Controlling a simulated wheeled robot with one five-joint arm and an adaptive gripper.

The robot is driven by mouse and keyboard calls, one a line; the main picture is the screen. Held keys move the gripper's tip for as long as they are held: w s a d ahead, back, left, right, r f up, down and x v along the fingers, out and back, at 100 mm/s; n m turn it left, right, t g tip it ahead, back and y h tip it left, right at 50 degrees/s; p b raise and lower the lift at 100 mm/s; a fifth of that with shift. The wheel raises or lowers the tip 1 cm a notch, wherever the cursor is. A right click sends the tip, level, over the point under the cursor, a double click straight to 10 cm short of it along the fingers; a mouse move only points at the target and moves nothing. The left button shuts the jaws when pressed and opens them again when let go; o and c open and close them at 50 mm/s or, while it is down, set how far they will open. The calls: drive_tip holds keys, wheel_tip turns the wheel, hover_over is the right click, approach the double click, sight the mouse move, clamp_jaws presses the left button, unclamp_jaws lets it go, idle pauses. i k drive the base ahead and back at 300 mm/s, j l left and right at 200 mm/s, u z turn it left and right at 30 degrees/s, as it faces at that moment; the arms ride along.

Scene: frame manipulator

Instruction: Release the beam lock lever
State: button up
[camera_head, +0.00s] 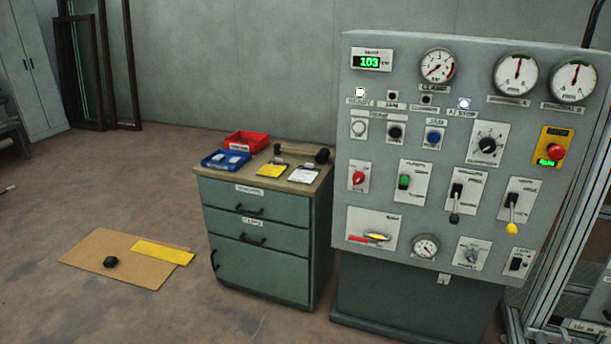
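A grey control panel (394,77) stands at the right. Which control is the beam lock lever cannot be told, as the small labels are too blurred to read. A lever with a yellow knob (511,229) hangs down on a white plate at the right of the panel. A lever with a black knob (454,217) hangs down to its left. A yellow handle (377,237) lies about level on a plate with a red strip at the panel's lower left. My gripper is not in view.
A green drawer cabinet (260,237) left of the panel carries a red bin (247,141), a blue bin (226,160) and tools. Cardboard (110,275) with a black block (110,262) lies on the floor. A metal frame (560,240) stands right of the panel. The front-left floor is mostly clear.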

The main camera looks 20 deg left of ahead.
sight(510, 228)
drive_tip(key=i+l+u, duration=0.2)
drive_tip(key=l+u, duration=1.3)
drive_tip(key=l, duration=0.25)
drive_tip(key=k+l+u, duration=0.1)
drive_tip(key=l+u, duration=0.45)
drive_tip(key=k+l+u, duration=0.25)
drive_tip(key=l+u, duration=0.25)
drive_tip(key=k+l+u, duration=0.35)
drive_tip(key=l+u, duration=0.15)
drive_tip(key=k+l+u, duration=0.35)
drive_tip(key=u, duration=0.15)
drive_tip(key=k+l+u, duration=0.15)
drive_tip(key=k+u, duration=0.35)
drive_tip(key=i, duration=0.1)
